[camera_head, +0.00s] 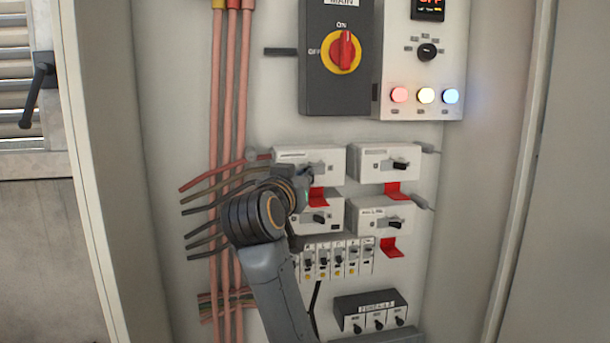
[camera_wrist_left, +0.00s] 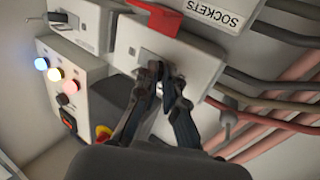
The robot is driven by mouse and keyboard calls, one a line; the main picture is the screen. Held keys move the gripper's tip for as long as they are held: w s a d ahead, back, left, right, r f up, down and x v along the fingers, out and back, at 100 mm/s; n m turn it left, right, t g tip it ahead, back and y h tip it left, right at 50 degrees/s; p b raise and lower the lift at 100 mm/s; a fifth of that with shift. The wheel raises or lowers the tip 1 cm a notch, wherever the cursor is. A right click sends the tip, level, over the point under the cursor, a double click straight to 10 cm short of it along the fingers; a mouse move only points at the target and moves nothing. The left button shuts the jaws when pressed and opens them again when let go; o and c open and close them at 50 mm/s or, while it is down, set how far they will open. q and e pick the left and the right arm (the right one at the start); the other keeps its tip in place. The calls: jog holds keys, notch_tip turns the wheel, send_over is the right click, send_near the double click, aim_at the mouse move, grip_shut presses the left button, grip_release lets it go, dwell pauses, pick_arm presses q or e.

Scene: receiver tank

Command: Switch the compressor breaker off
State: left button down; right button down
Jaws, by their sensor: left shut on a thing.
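The upper-left breaker (camera_head: 330,158) is a white box on the panel's back wall, its label too small to read in the head view. It also shows in the wrist view (camera_wrist_left: 203,68). My left gripper (camera_head: 309,173) is in front of this breaker, its fingers reaching the middle of the breaker's face. In the wrist view the fingers (camera_wrist_left: 166,78) are close together, shut on the breaker's toggle, which is mostly hidden between them. I cannot tell the toggle's position. My right gripper is not in view.
Below is a breaker (camera_head: 332,222) labelled SOCKETS in the wrist view. Two more breakers (camera_head: 372,172) (camera_head: 372,221) stand to the right. Red tabs (camera_head: 393,189) hang below some. A main rotary switch (camera_head: 344,52) and lamp box (camera_head: 424,96) are above. Cables run at left.

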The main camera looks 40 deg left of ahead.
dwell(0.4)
pick_arm(q)
jog(key=c, duration=1.5)
grip_release()
jog(key=shift+o, duration=0.2)
jog(key=shift+s, duration=0.1)
jog(key=v, duration=0.7)
jog(key=shift+s, duration=0.15)
